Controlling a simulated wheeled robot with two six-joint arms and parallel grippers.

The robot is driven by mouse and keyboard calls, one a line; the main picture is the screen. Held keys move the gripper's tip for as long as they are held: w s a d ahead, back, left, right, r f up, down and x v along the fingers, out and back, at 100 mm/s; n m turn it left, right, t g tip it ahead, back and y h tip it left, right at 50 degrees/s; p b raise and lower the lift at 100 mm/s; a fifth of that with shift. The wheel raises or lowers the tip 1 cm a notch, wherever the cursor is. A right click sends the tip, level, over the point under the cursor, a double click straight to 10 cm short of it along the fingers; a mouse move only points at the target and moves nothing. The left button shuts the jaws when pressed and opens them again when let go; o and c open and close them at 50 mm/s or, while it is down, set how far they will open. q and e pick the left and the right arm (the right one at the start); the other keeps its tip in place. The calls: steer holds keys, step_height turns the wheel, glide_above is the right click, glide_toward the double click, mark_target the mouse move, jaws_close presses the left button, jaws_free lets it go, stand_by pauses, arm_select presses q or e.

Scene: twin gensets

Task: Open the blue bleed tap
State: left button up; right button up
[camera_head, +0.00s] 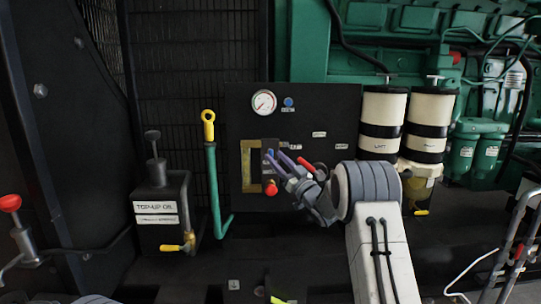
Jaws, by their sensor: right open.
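My right gripper (280,167) reaches in from the lower right, in front of the dark panel. Its jaws are open and point to the upper left. A small blue part (269,154), perhaps the handle of the blue bleed tap, shows right at the fingertips. I cannot tell whether they touch it. A red lever (307,163) shows just right of the fingers, and a red knob (270,188) just below them. A round blue button (289,102) sits higher on the panel (340,108), above a small label. My left gripper is not in view.
A pressure gauge (264,103) is at the panel's upper left. Two cream filters (383,118) stand to its right. A green dipstick tube (214,190) with a yellow ring and a black top-up oil box (158,210) stand to the left. A green engine (320,55) fills the back.

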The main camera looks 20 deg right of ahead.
mark_target(271, 153)
steer(key=shift+x, duration=1.95)
jaws_close()
steer(key=shift+r, duration=0.1)
steer(key=n+g+p, duration=0.1)
steer(key=n+p, duration=0.1)
steer(key=n+g+p, duration=0.1)
steer(key=p, duration=0.1)
steer(key=shift+a+r+n+g+y, duration=0.2)
steer(key=shift+n+g+y, duration=0.1)
steer(key=shift+n, duration=0.1)
steer(key=shift+f+n+g, duration=0.1)
steer(key=shift+n+g, duration=0.2)
steer(key=shift+n, duration=0.1)
steer(key=shift+w+a+f+n+p, duration=0.1)
steer(key=shift+f+n+p, duration=0.2)
steer(key=shift+p, duration=0.15)
